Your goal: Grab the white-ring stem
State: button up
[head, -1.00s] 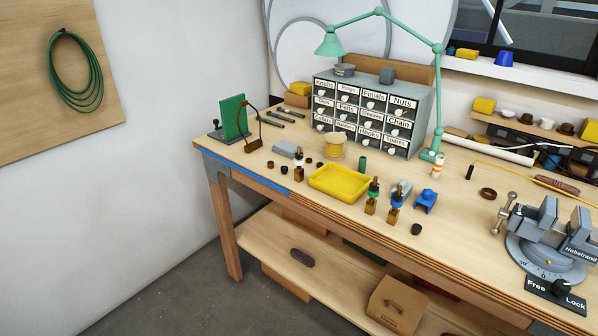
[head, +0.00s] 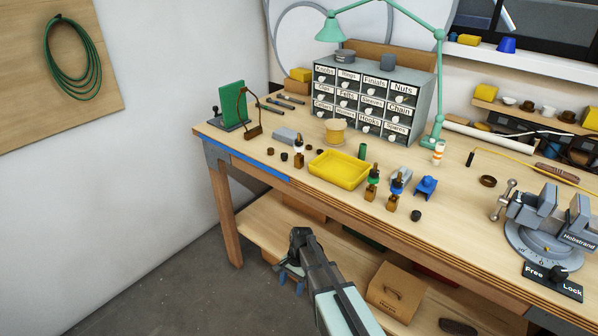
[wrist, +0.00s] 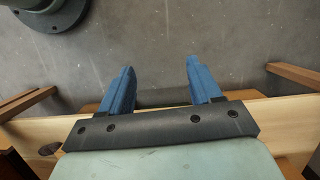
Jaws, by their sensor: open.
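The white-ring stem (head: 299,158) stands upright on the workbench, left of the yellow tray, with a dark top and a brown base. Two similar stems stand right of the tray: a green-ring stem (head: 371,192) and a blue-ring stem (head: 394,200). My gripper (head: 291,283) is in front of the bench, lower in the picture than its front edge and well apart from the stems. In the wrist view my gripper (wrist: 159,68) shows two blue fingers spread wide with nothing between them. No stem shows in the wrist view.
The yellow tray (head: 339,176) lies beside the white-ring stem. A green panel (head: 232,105) stands at left. A vise (head: 545,225) sits at right. The bench's front edge lies between gripper and stems.

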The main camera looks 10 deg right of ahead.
jog(key=w+a+r+m+t+y, duration=0.1)
jog(key=w+a+r+m, duration=0.1)
jog(key=w+a+r, duration=0.5)
jog(key=w+a+r+m+t, duration=0.1)
jog(key=w+r, duration=0.4)
jog(key=r, duration=0.7)
jog(key=w+a+r+m+t+y, duration=0.1)
jog(key=w+a+r+m, duration=0.1)
jog(key=w+a+r, duration=0.5)
notch_tip(320, 180, up, 31)
jog(key=m+t, duration=0.1)
jog(key=m, duration=0.8)
send_over(297, 141)
jog(key=s+d, duration=0.1)
jog(key=d, duration=0.4)
jog(key=x, duration=1.3)
jog(key=shift+s+a+f, duration=0.2)
jog(key=shift+s+f, duration=0.05)
jog(key=shift+c, duration=0.4)
grip_shut()
